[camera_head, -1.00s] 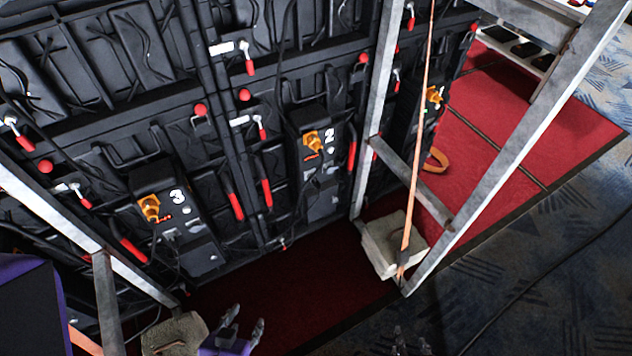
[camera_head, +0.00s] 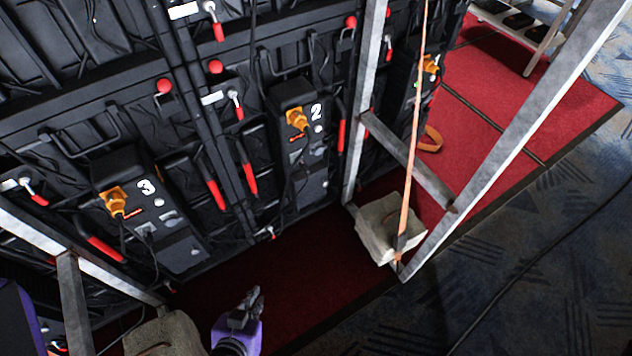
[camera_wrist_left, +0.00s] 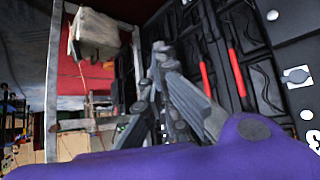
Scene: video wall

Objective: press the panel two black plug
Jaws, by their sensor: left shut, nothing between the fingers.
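Panel two (camera_head: 313,150) is a black unit marked with a white 2 on the dark wall in the head view. An orange plug (camera_head: 297,118) sits in its upper part. A dark fitting with a black cable (camera_head: 302,172) shows lower on it, too small to make out clearly. My left gripper (camera_head: 254,297) is shut and empty, below and left of panel two, apart from it and over the dark red floor. Its closed fingers (camera_wrist_left: 160,50) also show in the left wrist view. My right gripper is out of view.
Panel three (camera_head: 175,235) is at the left, and a metal frame (camera_head: 358,120) stands right of panel two. Stone weights (camera_head: 380,228) (camera_head: 165,335) sit at the frame feet. Red handles (camera_head: 215,195) stick out between the panels. Red carpet (camera_head: 290,275) lies clear before the wall.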

